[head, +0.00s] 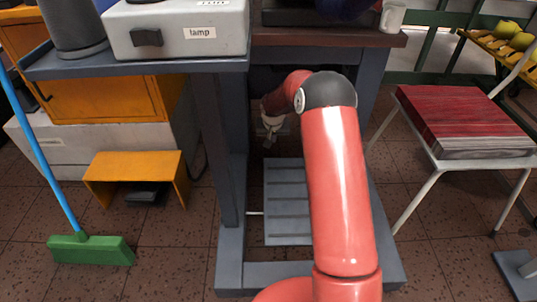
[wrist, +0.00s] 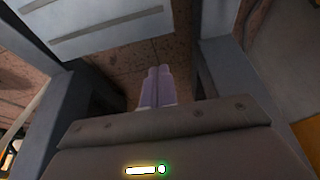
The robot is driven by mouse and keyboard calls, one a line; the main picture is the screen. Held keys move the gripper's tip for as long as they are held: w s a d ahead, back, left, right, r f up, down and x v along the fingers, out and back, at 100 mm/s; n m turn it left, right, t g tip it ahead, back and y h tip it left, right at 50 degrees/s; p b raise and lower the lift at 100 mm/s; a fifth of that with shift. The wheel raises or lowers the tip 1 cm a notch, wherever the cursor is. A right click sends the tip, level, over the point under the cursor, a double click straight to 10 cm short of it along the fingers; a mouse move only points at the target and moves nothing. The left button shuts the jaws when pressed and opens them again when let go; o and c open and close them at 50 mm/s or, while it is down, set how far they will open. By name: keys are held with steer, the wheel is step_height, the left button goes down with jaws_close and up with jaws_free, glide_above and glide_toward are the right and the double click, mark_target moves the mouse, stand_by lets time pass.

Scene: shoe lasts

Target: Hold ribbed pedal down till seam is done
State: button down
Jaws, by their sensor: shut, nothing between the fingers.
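The ribbed pedal (head: 287,203) is a wide grey plate with dark cross ribs, low between the legs of the work table. My red arm covers its right part in the head view. In the wrist view the ribbed pedal (wrist: 105,28) shows at the upper left. My gripper (head: 267,143) is under the table, beyond the pedal's far edge in the head view. In the wrist view my gripper (wrist: 158,72) has its two pale fingers together and empty, over brown floor beside the pedal. I see no contact with the pedal. The seam is not in view.
An orange stool (head: 135,166) has a small black pedal (head: 147,192) beneath it. A green broom (head: 92,250) stands at the left. A box labelled lamp (head: 175,38) is on the bench. A red-topped seat (head: 463,115) stands right. Grey table legs (head: 216,140) flank the pedal.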

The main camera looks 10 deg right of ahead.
mark_target(272, 160)
stand_by(0.3)
steer(key=x, duration=0.4)
steer(key=b+x, duration=0.1)
steer(key=x, duration=0.9)
steer(key=shift+s+f, duration=0.15)
steer(key=shift+s, duration=0.2)
